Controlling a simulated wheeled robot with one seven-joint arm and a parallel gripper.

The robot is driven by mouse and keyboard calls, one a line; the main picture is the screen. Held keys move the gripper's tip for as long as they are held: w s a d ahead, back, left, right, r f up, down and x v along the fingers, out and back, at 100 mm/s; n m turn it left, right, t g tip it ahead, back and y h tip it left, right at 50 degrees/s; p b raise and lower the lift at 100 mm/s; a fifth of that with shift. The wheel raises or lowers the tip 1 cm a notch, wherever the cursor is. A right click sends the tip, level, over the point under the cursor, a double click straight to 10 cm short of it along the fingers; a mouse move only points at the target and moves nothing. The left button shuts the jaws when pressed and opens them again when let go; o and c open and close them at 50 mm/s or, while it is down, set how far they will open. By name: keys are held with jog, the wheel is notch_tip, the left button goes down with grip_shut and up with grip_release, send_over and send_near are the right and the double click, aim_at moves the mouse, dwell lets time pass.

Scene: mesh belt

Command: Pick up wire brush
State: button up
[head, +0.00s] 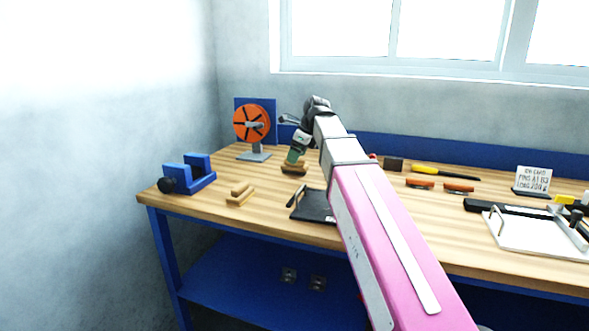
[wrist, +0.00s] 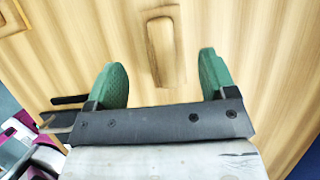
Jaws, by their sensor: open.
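A small tan wooden piece (head: 293,169), perhaps the wire brush, lies on the workbench below my gripper (head: 298,152) in the head view. No bristles can be made out, so I cannot tell for sure what it is. In the wrist view this wooden piece (wrist: 163,52) shows between and just beyond the green fingertips of my gripper (wrist: 163,68), with its long side pointing away. My gripper is open and points down, with nothing held. Part of the piece is hidden behind the fingers in the head view.
The wooden bench top (head: 200,210) carries a second wooden block (head: 240,195), a blue vise-like holder (head: 190,174), an orange disc on a stand (head: 254,123) and a black tray (head: 313,206). Several handled tools and a white tray (head: 540,235) lie right of my arm.

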jog(key=shift+x, duration=2.6)
jog(key=shift+w+d, duration=0.15)
jog(key=shift+w, duration=0.05)
jog(key=c, duration=1.1)
jog(key=shift+c, duration=0.2)
jog(key=shift+r, duration=0.1)
jog(key=shift+r, duration=0.4)
notch_tip(320, 180, up, 4)
jog(key=shift+w+f, duration=0.1)
jog(key=shift+f, duration=0.1)
jog(key=s+a+r, duration=0.6)
jog(key=s+a, duration=0.2)
jog(key=shift+a+r, duration=0.25)
jog(key=shift+a, duration=0.15)
jog(key=shift+w, duration=0.1)
